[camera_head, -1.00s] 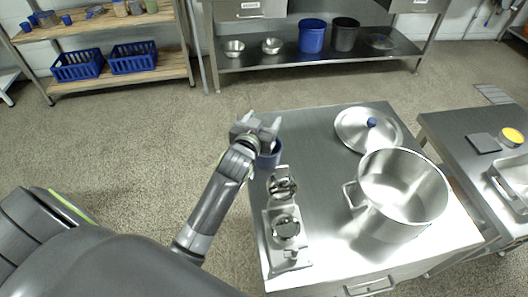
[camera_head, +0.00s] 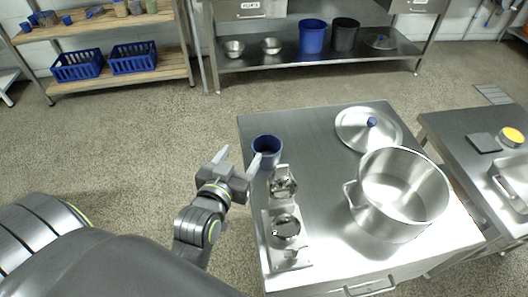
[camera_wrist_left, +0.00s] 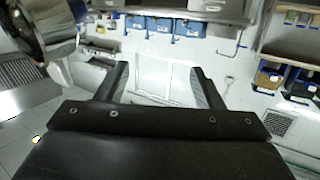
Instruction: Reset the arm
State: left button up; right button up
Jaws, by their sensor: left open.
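My left gripper (camera_head: 238,164) is open and empty in the head view, off the left edge of the steel table, its fingers pointing up and away. One fingertip appears close to the blue cup (camera_head: 266,150); I cannot tell if they touch. The cup stands upright at the table's far left corner. The left wrist view shows the two fingers (camera_wrist_left: 158,85) spread wide with nothing between them. My right gripper is not in view.
The steel table (camera_head: 315,150) carries a metal mill (camera_head: 285,228), a large pot (camera_head: 402,195) and a lid with a blue knob (camera_head: 368,130). A second table (camera_head: 460,130) stands at the right. Open floor (camera_head: 120,150) lies to the left.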

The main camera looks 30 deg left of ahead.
pick_arm(q)
jog(key=shift+s, duration=0.1)
dwell(0.4)
jog(key=s+a+f+m+g, duration=0.1)
jog(key=s+a+f+g, duration=0.1)
jog(key=s+f+g, duration=0.6)
jog(key=s+a+f+g, duration=0.35)
jog(key=s+f, duration=0.35)
jog(key=s, duration=0.3)
notch_tip(320, 180, down, 22)
jog(key=a+g+p, duration=0.1)
jog(key=g+p, duration=0.1)
jog(key=s+d+f+g+h+p, duration=0.1)
jog(key=s+f+p, duration=0.1)
jog(key=s+f, duration=1.2)
jog(key=shift+s+d+f, duration=0.2)
jog(key=shift+s+f, duration=0.05)
jog(key=shift+s, duration=0.55)
